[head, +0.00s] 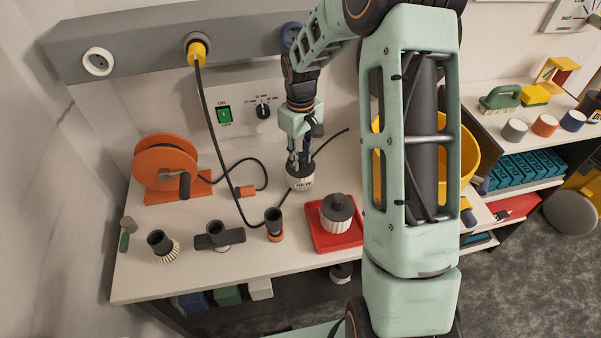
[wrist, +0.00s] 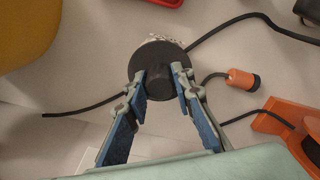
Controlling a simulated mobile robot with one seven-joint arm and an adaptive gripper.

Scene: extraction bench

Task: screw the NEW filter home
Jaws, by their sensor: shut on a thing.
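The NEW filter (head: 301,180) is a white pleated cylinder with a dark band marked "NEW". My gripper (head: 299,157) points down and is shut on its top, over the middle of the bench. In the wrist view, the filter's round black cap (wrist: 150,55) shows, with its knob between the two blue-padded fingers of my gripper (wrist: 159,80). I cannot tell whether the filter's underside touches the bench. Another white pleated filter (head: 336,224) with a dark cap stands in a red tray (head: 358,237), right of and nearer than the held one. My arm hides part of the bench.
A black hose (head: 206,110) hangs from the yellow port (head: 197,51) and lies near the held filter. An orange reel (head: 165,165) stands at left. Several nozzles, including a brush (head: 163,246), line the front edge. A yellow bucket (head: 470,150) is behind my arm.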

